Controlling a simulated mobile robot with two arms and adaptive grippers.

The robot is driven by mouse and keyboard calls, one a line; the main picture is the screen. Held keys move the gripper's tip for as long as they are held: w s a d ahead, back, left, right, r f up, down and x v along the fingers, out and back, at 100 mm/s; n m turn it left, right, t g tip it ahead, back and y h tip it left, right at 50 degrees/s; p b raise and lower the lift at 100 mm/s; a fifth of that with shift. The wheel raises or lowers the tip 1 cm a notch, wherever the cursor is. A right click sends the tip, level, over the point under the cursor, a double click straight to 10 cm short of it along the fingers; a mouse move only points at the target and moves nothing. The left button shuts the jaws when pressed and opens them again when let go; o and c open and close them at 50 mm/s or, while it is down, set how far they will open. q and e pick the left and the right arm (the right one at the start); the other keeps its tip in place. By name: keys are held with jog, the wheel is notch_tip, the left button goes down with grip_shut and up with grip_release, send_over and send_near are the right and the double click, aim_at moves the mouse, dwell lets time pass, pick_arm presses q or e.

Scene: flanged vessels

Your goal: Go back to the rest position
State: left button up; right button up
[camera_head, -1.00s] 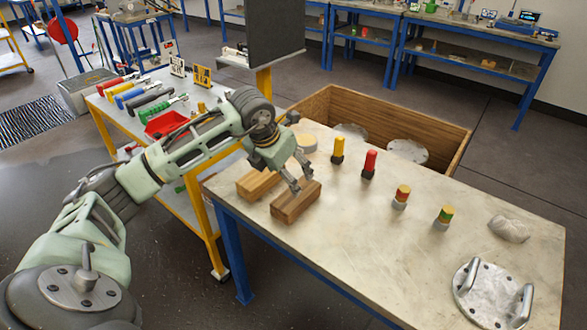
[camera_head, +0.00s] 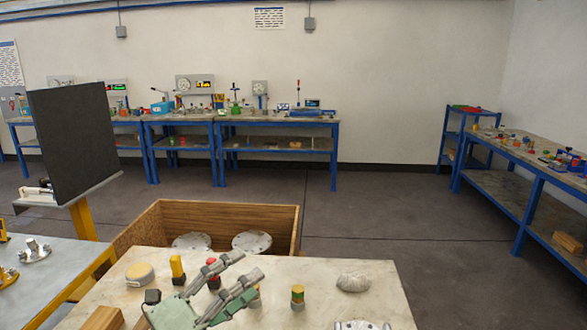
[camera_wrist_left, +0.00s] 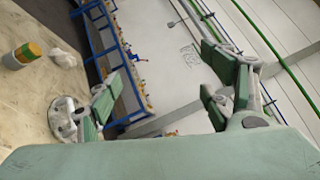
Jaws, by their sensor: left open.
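My left gripper (camera_head: 246,266) is raised over the front table, in front of the small capped cylinders, pointing up and to the right. Its two fingers are apart with nothing between them. In the left wrist view the gripper (camera_wrist_left: 165,80) also shows wide open and empty, with the far wall and blue benches beyond. My right gripper is not in view.
The pale table (camera_head: 376,290) holds a wooden block (camera_head: 103,318), a yellow-topped cylinder (camera_head: 177,268), a green-and-yellow one (camera_head: 297,296), a grey lump (camera_head: 353,282) and a metal flange (camera_wrist_left: 62,120). A wooden crate (camera_head: 228,218) with round flanges stands behind.

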pick_arm(q)
jog(key=a+f+n+t+y, duration=0.2)
jog(key=a+n+t+y, duration=0.65)
jog(key=n, duration=0.65)
jog(key=s+a+f+n+g+y, duration=0.2)
jog(key=a+f+n+g+y, duration=0.25)
jog(key=f, duration=0.25)
jog(key=s+a+f+n+g+y, duration=0.2)
jog(key=a+f+n+g+y, duration=0.1)
jog(key=f+n+y, duration=0.25)
jog(key=s+d+f+n+g+h, duration=0.2)
jog(key=s+f+g, duration=0.5)
jog(key=s, duration=0.5)
jog(key=s+d+f+n+g+h, duration=0.2)
jog(key=s+d+f+g, duration=0.15)
jog(key=s+f, duration=0.75)
notch_tip(320, 180, down, 24)
jog(key=s+g, duration=0.1)
jog(key=g, duration=0.1)
jog(key=s+a+f, duration=0.2)
jog(key=s+f, duration=0.6)
jog(key=s, duration=0.1)
jog(key=s+a+f, duration=0.2)
jog(key=s+f, duration=0.6)
jog(key=f, duration=0.1)
jog(key=shift+s+m+g+y, duration=0.4)
jog(key=shift+g+y, duration=0.05)
